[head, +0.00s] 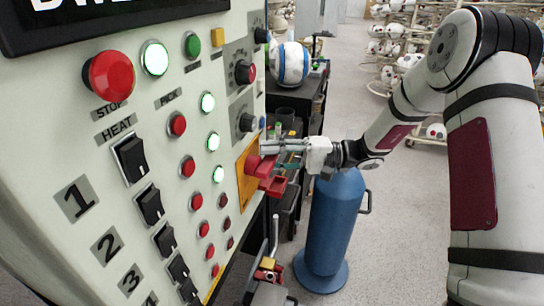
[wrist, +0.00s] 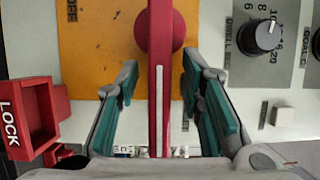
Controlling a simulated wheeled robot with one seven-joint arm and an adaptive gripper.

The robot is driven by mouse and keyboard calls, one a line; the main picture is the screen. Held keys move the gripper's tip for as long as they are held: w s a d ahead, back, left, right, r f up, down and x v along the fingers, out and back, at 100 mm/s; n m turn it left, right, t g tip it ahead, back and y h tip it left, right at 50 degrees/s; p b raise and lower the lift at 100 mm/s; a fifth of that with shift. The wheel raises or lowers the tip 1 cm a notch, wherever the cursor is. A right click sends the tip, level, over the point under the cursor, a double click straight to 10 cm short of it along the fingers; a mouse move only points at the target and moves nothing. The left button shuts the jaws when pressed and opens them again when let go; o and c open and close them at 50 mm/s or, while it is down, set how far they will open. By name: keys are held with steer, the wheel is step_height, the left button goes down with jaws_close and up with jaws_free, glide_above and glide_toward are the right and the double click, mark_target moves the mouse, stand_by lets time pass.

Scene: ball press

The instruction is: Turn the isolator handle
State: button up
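The isolator handle (wrist: 159,110) is a red bar with a white stripe, standing upright in the wrist view before a round red hub (wrist: 177,30) on an orange plate (wrist: 88,40). My gripper (wrist: 160,85) is open, its teal-padded fingers on either side of the bar with a gap on each side. In the head view the red handle (head: 262,167) sticks out from the orange plate at the panel's right edge. My gripper (head: 284,151) reaches it from the right. The handle's lower end is hidden behind the gripper body in the wrist view.
A red LOCK piece (wrist: 38,112) sits left of the handle. A black knob (wrist: 262,36) and a pale square button (wrist: 284,116) are to the right. The control panel (head: 80,160) fills the left. A blue cylinder (head: 334,225) stands below my arm. Open floor lies right.

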jaws_close()
